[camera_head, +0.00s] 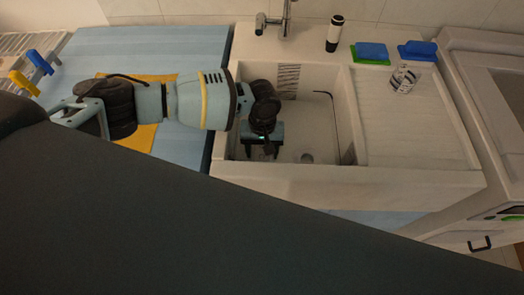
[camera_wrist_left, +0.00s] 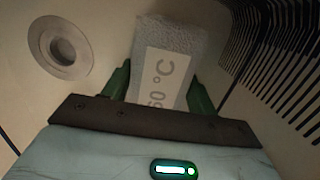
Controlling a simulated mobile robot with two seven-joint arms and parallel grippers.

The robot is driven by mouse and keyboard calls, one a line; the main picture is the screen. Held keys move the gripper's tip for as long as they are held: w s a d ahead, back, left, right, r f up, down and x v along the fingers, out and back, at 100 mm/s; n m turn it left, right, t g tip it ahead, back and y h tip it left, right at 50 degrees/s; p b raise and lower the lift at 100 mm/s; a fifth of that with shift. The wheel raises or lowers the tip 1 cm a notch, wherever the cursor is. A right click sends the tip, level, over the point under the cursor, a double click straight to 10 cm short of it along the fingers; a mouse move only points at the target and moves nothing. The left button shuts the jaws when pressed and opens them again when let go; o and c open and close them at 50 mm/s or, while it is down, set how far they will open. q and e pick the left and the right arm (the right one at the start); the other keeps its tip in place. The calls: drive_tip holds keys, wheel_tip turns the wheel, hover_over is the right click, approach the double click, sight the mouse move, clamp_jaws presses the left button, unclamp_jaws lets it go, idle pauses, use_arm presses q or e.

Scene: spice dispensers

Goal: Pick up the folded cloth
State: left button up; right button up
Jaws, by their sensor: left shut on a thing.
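The folded cloth (camera_wrist_left: 178,40) is grey and textured, with a pale label reading "60 °C", in the left wrist view. My left gripper (camera_wrist_left: 162,82) has its green fingers on both sides of the cloth and is shut on it. In the head view my left gripper (camera_head: 262,150) reaches down into the left part of the sink basin. The cloth is hidden there behind the gripper and wrist. My right gripper is not in view.
The white sink (camera_head: 335,184) has walls around my gripper. Its drain (camera_wrist_left: 62,48) is left of the cloth in the wrist view. A faucet (camera_head: 283,22) and a dark-banded bottle (camera_head: 334,33) stand behind.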

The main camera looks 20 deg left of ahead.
use_arm(q)
wheel_tip(320, 180, up, 9)
drive_tip(key=shift+f+p, duration=0.1)
drive_tip(key=shift+p, duration=0.55)
drive_tip(key=shift+r, duration=0.45)
drive_tip(key=d+r+t+y+p, duration=0.1)
drive_tip(key=d+r+t+p, duration=0.2)
drive_tip(key=r, duration=0.8)
drive_tip(key=d+t, duration=0.1)
drive_tip(key=t, duration=0.1)
drive_tip(key=shift+d+t+p, duration=0.25)
drive_tip(key=shift+t+p, duration=0.1)
drive_tip(key=shift+t, duration=0.05)
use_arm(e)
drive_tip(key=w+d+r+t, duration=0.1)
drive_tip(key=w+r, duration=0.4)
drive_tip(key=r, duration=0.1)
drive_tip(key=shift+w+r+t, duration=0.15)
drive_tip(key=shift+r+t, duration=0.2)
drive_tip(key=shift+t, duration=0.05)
